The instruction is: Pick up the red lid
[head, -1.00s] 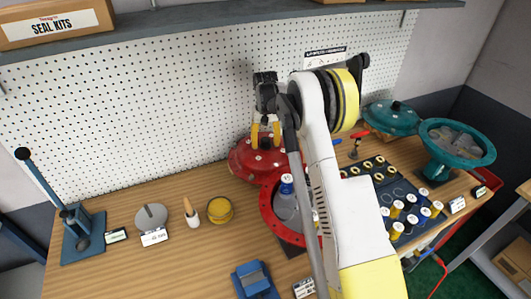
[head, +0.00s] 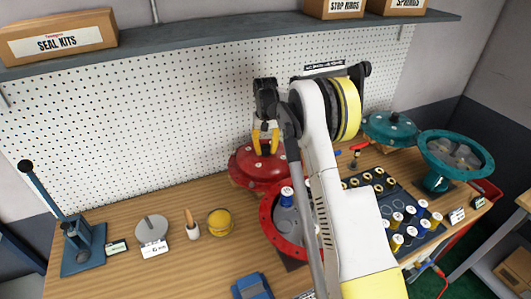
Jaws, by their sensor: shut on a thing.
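The red lid (head: 246,168) is a domed round disc with bolts around its rim and a dark knob on top. It is at the back middle of the wooden bench, in front of the pegboard. My gripper (head: 266,149) points down over it, its yellow fingers shut on the dark knob. I cannot tell whether the lid is clear of what is under it. My arm hides part of the housing and the lid's right side.
A teal lid (head: 391,127) and teal open housing (head: 455,153) are at the right. A dark mat (head: 419,232) holds several small spools and rings. A blue press (head: 83,245), grey disc (head: 151,229) and yellow roll (head: 220,222) stand left. A shelf (head: 220,38) overhangs the back.

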